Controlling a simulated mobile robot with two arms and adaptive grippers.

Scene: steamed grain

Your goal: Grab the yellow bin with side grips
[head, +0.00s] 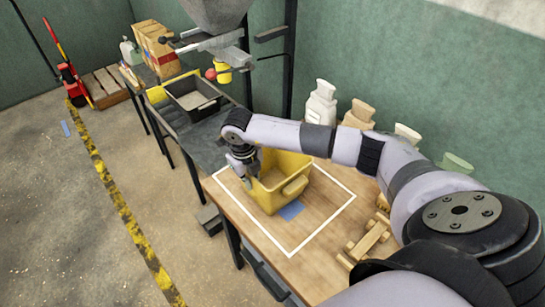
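The yellow bin (294,187) stands upright on the wooden table (330,221), inside a white outlined square. A grip opening shows in its near right wall. My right arm reaches across from the right above the bin. My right gripper (247,180) points down at the bin's left edge and hides part of that side. Whether its fingers are apart, or touch the bin's wall, I cannot tell. My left gripper is not in view.
A dark metal bench with a black tray (195,106) stands behind the bin, below a grey hopper (215,12). Several pale sacks (320,104) line the green wall. A small wooden object (369,239) lies at the table's right. A blue patch (291,210) is beside the bin.

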